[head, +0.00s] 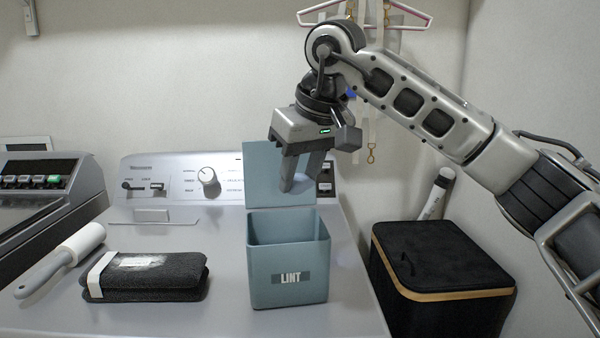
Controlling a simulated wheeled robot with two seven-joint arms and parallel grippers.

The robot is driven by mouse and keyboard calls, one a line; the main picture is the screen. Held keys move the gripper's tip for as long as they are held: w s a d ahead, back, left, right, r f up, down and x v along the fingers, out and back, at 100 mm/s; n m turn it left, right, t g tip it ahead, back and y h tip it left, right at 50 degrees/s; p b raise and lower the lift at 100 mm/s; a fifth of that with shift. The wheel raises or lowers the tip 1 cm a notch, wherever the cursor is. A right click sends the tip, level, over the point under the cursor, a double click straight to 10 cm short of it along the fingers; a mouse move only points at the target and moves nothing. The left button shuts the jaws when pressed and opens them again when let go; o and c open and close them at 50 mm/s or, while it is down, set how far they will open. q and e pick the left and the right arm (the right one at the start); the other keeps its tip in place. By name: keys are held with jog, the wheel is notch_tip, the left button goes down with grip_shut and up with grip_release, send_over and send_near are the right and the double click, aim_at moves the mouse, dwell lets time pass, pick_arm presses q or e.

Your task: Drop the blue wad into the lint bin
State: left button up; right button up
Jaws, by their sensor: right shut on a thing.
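The lint bin (289,278) is a blue-grey box with a LINT label, standing on the washer top. Its lid (265,175) is raised upright at the back and its mouth is open. My right gripper (300,183) points down above the bin, in front of the raised lid. It is shut on the blue wad (301,183), a small pale bluish lump mostly hidden between the fingers. The wad is above the bin's rim and apart from it. My left gripper is not in view.
A dark folded cloth with a white band (146,278) and a lint roller (62,260) lie left of the bin. The washer's control panel (180,180) is behind. A black lidded hamper (440,262) stands to the right. The washer top between cloth and bin is clear.

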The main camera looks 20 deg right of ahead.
jog(key=shift+f+b, duration=0.35)
jog(key=shift+f, duration=0.25)
